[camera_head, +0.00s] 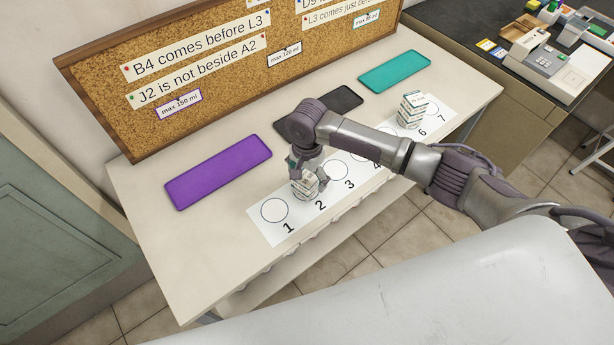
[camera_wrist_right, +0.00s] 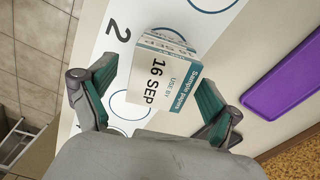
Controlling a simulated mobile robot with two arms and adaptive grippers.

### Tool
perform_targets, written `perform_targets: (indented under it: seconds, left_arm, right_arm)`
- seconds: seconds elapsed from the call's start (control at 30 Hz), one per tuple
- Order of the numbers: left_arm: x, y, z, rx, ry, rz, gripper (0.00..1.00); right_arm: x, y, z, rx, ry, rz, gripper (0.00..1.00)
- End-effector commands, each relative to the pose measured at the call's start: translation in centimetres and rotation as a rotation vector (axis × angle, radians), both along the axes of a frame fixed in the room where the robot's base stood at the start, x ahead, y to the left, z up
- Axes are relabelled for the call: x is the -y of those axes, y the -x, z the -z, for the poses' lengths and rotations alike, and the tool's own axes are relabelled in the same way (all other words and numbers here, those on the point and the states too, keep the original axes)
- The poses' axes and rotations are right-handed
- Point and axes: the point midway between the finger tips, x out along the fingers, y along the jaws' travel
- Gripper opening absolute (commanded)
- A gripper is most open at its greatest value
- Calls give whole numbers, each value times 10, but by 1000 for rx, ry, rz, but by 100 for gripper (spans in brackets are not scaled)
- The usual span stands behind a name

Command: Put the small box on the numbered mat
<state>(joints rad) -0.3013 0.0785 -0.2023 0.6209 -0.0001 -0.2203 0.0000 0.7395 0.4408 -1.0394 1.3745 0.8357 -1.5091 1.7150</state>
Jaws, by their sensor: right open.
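The small box (camera_head: 305,185) is white with teal bands and printed text. It is at the second circle of the white numbered mat (camera_head: 260,211), beside the number 2. In the right wrist view the box (camera_wrist_right: 160,75) shows a "USE BY 16 SEP" label and partly covers a circle. My right gripper (camera_head: 308,172) is low around the box. In the wrist view its green-padded fingers (camera_wrist_right: 155,88) are spread on either side of the box, open. Whether the box bottom rests flat on the mat is hard to see. My left gripper is out of view.
Another white box or stack (camera_head: 411,110) stands near number 6. Purple (camera_head: 218,172), black (camera_head: 343,99) and teal (camera_head: 394,70) flat pads lie behind the mat. A corkboard (camera_head: 215,60) with notes stands along the back. My right arm crosses over the mat's middle.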

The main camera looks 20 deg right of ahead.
Motion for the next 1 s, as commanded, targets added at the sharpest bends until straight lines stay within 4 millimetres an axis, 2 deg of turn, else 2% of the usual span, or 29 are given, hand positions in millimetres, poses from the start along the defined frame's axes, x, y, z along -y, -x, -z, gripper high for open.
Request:
perform_targets:
  seconds: [0.13, 0.17, 0.57, 0.83, 1.0]
  left_arm:
    - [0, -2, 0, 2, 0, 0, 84]
    - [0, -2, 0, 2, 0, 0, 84]
    - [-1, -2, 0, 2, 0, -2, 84]
    - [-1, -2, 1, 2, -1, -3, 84]
    - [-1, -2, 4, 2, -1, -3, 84]
  right_arm:
    - [0, 0, 0, 0, 0, -1, 90]
    - [0, 0, 0, 0, 0, -1, 86]
    - [0, 0, 0, 1, -1, 0, 20]
    - [-1, 0, -3, 1, -1, 0, 19]
    - [-1, -1, -17, 4, -3, -1, 19]
